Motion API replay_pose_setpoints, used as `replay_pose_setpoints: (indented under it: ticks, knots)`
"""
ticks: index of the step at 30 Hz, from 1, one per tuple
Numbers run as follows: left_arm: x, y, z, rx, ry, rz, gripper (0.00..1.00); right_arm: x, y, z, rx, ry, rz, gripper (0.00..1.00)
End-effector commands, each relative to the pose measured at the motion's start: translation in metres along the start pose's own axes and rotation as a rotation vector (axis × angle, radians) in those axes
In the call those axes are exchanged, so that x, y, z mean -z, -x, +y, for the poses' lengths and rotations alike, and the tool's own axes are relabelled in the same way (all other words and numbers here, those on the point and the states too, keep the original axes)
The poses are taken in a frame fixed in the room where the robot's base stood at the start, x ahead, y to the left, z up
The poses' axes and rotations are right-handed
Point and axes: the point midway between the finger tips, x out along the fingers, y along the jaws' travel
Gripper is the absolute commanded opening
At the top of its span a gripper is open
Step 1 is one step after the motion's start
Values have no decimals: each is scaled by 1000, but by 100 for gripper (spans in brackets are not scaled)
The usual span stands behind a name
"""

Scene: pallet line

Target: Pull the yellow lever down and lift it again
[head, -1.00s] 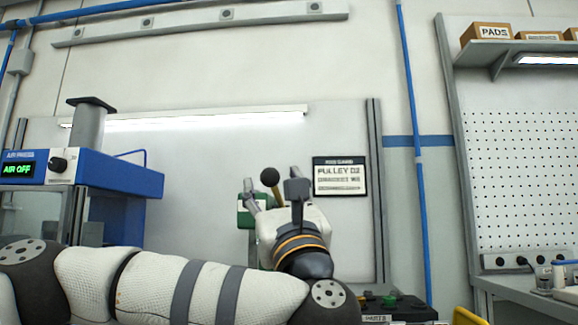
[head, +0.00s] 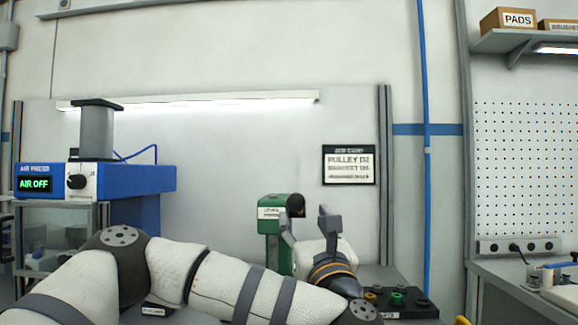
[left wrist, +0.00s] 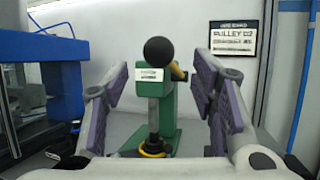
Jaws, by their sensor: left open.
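The lever belongs to a green press (head: 270,215) in the middle of the head view. Its black ball knob (head: 296,205) now points toward me and hides most of the yellow rod. In the left wrist view the knob (left wrist: 158,50) stands in front of the green press (left wrist: 180,105), with a short piece of the yellow lever (left wrist: 178,72) showing behind it. My left gripper (head: 304,218) is open, its fingers apart on both sides of the knob's line. I cannot tell whether a finger touches the lever. My right gripper is not in view.
A blue air press (head: 125,180) with an "AIR OFF" display stands at the left. A sign (head: 349,165) hangs on the back panel at right. A dark parts tray (head: 405,303) lies right of my gripper. A grey ram with a yellow ring (left wrist: 153,148) is below the knob.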

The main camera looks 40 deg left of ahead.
Motion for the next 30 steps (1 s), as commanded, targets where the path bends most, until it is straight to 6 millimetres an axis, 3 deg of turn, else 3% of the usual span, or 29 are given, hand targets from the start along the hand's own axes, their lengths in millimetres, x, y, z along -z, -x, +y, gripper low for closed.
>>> replay_pose_setpoints:
  ticks: [1, 3, 9, 20, 23, 27, 30]
  knots:
    - [-29, -8, 8, -10, 21, -25, 52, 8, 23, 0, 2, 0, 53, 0]
    - [-12, -27, 5, -9, 11, -12, 52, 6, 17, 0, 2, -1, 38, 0]
    - [-4, -63, 2, -3, 3, -5, 52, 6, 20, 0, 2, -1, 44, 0]
    - [-3, -74, 1, 0, 3, -4, 52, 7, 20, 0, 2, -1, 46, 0]
    - [-3, -74, 1, 0, 3, -4, 34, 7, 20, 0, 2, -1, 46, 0]
    - [-3, -74, 1, 0, 3, -4, 2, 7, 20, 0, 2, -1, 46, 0]
    - [-3, -74, 1, 0, 4, -4, 0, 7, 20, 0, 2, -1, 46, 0]
